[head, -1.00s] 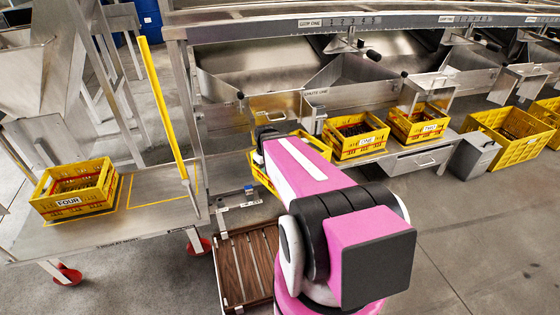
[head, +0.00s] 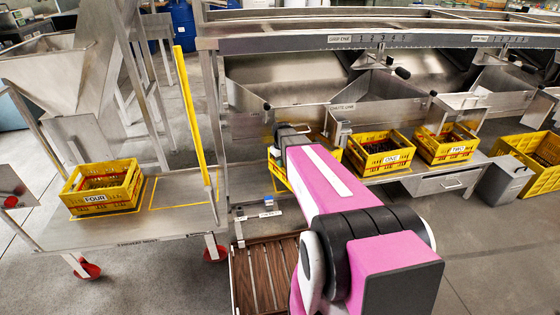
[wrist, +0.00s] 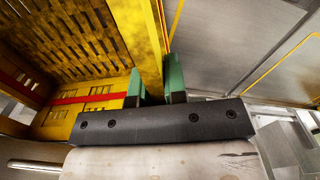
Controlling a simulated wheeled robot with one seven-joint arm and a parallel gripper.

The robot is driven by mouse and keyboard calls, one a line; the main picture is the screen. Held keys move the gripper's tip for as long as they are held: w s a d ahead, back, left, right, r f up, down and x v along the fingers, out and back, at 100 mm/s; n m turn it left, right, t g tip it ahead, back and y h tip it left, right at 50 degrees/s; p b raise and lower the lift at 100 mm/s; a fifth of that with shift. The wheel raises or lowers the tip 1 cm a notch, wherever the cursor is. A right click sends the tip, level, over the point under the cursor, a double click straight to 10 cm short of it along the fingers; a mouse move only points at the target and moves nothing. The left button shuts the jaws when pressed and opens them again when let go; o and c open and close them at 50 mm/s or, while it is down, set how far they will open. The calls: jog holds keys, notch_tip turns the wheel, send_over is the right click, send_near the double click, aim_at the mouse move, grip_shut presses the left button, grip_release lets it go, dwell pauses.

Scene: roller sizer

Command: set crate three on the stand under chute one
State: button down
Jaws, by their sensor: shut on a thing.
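My gripper (wrist: 155,86) is shut on the wall of a yellow crate (wrist: 150,45), one green finger on each side of it. In the head view this crate (head: 276,172) is mostly hidden behind my pink arm, and its label does not show. It is just left of the crate marked ONE. I cannot tell whether it is crate three or whether it rests on anything. The label of chute one (head: 343,106) is on the metal chute front above and behind it. A metal surface with a yellow outline (wrist: 287,68) lies right of the crate in the wrist view; the stand is not clear.
Crate ONE (head: 381,160) and crate TWO (head: 446,148) sit on the bench to the right. Crate FOUR (head: 97,203) sits on the left metal table, beside an empty yellow outline (head: 178,193) and an upright yellow bar (head: 190,110). A slatted wooden platform (head: 263,270) is below.

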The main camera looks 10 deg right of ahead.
jog(key=w, duration=0.1)
jog(key=w+f, duration=0.1)
jog(key=w, duration=0.1)
jog(key=shift+w+f, duration=0.25)
jog(key=shift+w, duration=0.1)
jog(key=shift+f, duration=0.2)
jog(key=c, duration=1.2)
grip_release()
jog(key=shift+o, duration=0.2)
jog(key=shift+r, duration=0.1)
notch_tip(320, 180, up, 11)
jog(key=s+a+f+m, duration=0.1)
jog(key=s+m, duration=0.1)
jog(key=s, duration=1)
jog(key=s+a+f+m, duration=0.1)
jog(key=s+a+m, duration=0.1)
jog(key=s, duration=1)
jog(key=shift+f, duration=0.35)
